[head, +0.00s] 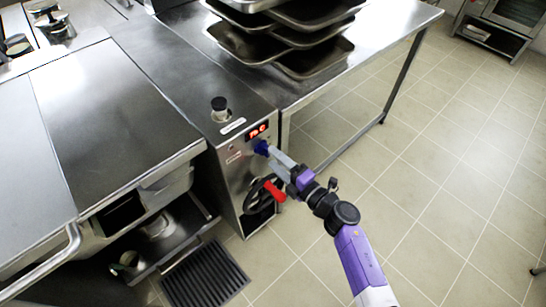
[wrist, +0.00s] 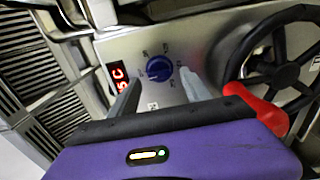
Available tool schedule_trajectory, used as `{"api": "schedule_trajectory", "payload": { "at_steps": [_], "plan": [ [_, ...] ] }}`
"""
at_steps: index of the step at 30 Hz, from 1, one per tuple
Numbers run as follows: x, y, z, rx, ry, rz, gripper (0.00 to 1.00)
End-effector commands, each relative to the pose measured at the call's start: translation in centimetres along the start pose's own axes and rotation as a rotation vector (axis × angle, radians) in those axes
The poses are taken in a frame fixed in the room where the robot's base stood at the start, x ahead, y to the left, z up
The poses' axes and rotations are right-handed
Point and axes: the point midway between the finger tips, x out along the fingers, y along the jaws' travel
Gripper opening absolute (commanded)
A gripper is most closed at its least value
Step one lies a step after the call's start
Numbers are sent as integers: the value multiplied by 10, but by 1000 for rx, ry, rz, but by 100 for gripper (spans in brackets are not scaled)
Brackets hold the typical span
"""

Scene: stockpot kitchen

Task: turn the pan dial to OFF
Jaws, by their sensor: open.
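The pan dial is a round blue knob (wrist: 159,68) on a steel control panel (wrist: 210,50), with small dark markings around it that are too blurred to read. In the head view the blue dial (head: 262,147) shows at the tip of my gripper (head: 268,155). In the wrist view my gripper (wrist: 158,92) is open, with one grey finger to the lower left of the dial and the other to its lower right. The dial lies just beyond and between the fingertips; I cannot tell whether they touch it.
A red lit display (head: 258,130) sits beside the dial. A black handwheel (head: 262,195) with a red handle (head: 274,191) is below it on the panel. Stacked trays (head: 285,40) stand on the steel table. The tiled floor (head: 450,150) at right is clear.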

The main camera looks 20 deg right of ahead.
Motion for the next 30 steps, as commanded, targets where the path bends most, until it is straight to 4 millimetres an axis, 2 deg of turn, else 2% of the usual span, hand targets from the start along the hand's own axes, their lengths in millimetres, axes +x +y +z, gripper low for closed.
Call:
{"api": "schedule_trajectory", "payload": {
  "at_steps": [6, 12, 30],
  "plan": [
    [-38, 0, 0, -1, -1, -2, 56],
    [-58, -1, 0, 0, -1, -2, 56],
    [-61, -1, 0, 1, -1, -1, 56]
  ]
}}
